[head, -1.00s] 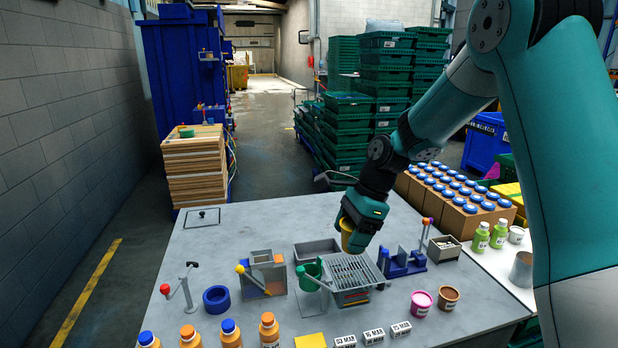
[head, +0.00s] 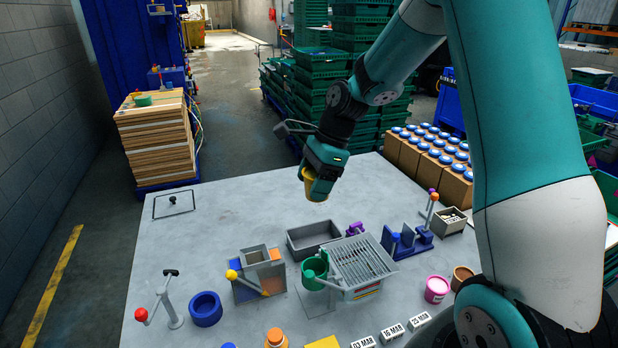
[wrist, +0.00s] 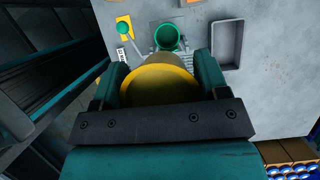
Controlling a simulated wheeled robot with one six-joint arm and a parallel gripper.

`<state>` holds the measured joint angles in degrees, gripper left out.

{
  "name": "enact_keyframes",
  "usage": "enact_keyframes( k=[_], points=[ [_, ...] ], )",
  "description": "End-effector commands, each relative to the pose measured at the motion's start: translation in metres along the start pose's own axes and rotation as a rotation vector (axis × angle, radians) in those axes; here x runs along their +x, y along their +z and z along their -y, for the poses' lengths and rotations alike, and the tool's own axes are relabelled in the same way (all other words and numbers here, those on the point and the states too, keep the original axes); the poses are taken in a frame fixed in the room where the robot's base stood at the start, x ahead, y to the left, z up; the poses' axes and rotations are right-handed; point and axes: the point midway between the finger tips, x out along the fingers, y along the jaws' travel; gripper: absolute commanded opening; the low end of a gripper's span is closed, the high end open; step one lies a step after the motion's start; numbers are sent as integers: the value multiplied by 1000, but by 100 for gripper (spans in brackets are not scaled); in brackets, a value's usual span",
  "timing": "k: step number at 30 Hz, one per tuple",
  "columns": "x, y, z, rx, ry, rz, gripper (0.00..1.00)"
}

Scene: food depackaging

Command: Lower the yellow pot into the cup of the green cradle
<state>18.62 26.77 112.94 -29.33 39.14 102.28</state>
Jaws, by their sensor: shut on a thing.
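My gripper (head: 321,180) is shut on the yellow pot (head: 312,189) and holds it above the table's far part. In the wrist view the yellow pot (wrist: 160,82) sits between my two fingers, and its lower part is hidden by the gripper body. The green cradle (head: 315,268) stands on the table, nearer the front, left of a slatted grey rack. Its round cup opens upward and also shows in the wrist view (wrist: 167,37), apart from the pot. The cup looks empty in the wrist view.
The slatted rack (head: 362,262) adjoins the cradle on the right. A grey tray (head: 303,248) lies behind it, and a grey-and-orange stand (head: 257,277) is at the left. A blue fixture (head: 405,243) stands at the right.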

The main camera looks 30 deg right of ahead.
Motion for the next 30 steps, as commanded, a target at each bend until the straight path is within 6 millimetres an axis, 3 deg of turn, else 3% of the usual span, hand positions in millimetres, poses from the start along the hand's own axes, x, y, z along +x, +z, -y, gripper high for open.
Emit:
enact_keyframes(
  k=[16,21,30],
  points=[
    [78,-32,0,0,-1,0,41],
    [87,-35,0,-2,-1,0,41],
    [85,-34,0,-2,0,0,41]
  ],
)
